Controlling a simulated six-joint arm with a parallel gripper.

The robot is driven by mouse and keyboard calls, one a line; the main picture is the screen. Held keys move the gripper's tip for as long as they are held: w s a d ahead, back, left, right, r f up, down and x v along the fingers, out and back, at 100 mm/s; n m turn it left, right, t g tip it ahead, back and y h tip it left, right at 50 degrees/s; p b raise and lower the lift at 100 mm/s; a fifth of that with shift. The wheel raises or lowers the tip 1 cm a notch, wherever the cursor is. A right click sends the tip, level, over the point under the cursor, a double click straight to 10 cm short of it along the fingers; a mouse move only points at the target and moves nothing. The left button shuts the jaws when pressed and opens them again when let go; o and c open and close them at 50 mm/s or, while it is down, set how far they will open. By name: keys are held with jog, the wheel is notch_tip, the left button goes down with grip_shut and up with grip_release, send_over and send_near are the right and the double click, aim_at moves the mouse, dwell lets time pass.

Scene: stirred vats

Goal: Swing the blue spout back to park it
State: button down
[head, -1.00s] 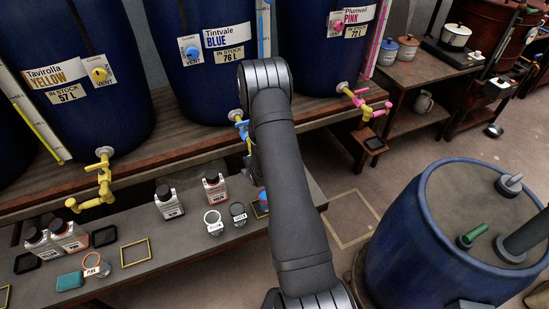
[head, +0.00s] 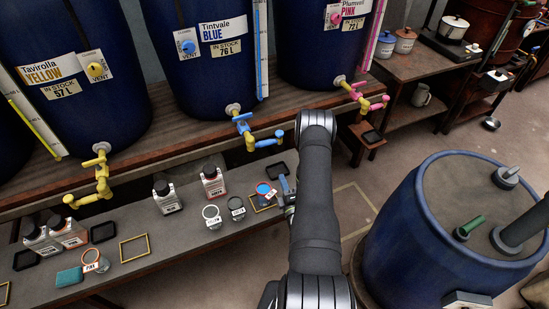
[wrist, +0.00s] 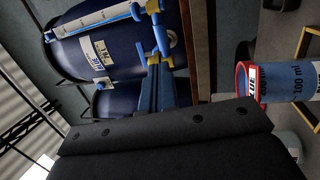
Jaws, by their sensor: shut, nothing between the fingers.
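The blue spout (head: 262,140) hangs from the tap of the middle vat, labelled Tintvale BLUE. It has a blue handle and yellow joints, and its outer end points right along the shelf front. It also shows in the wrist view (wrist: 161,36), just beyond my fingertips. My gripper (head: 284,184) is shut and empty, low over the bench, right of and below the spout's end. In the head view there is a gap between them. In the wrist view my fingers (wrist: 157,72) overlap the spout's lower part, and contact cannot be told.
A blue measuring cup (head: 265,189) with a red rim stands close left of my gripper; it is also in the wrist view (wrist: 290,82). Bottles (head: 214,183) and small cups stand on the bench. The yellow spout (head: 101,180) is left, the pink spout (head: 361,97) right. A drum (head: 400,220) stands front right.

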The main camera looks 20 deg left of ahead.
aim_at(271, 144)
jog(key=x, duration=1.4)
jog(key=shift+s, duration=0.1)
jog(key=shift+x, duration=1.05)
jog(key=shift+d+r, duration=0.15)
jog(key=shift+d, duration=0.05)
jog(key=w+d+v, duration=0.1)
jog(key=v, duration=1.3)
jog(key=shift+s+d+f, duration=0.2)
jog(key=shift+d+f, duration=0.15)
jog(key=shift+d, duration=0.05)
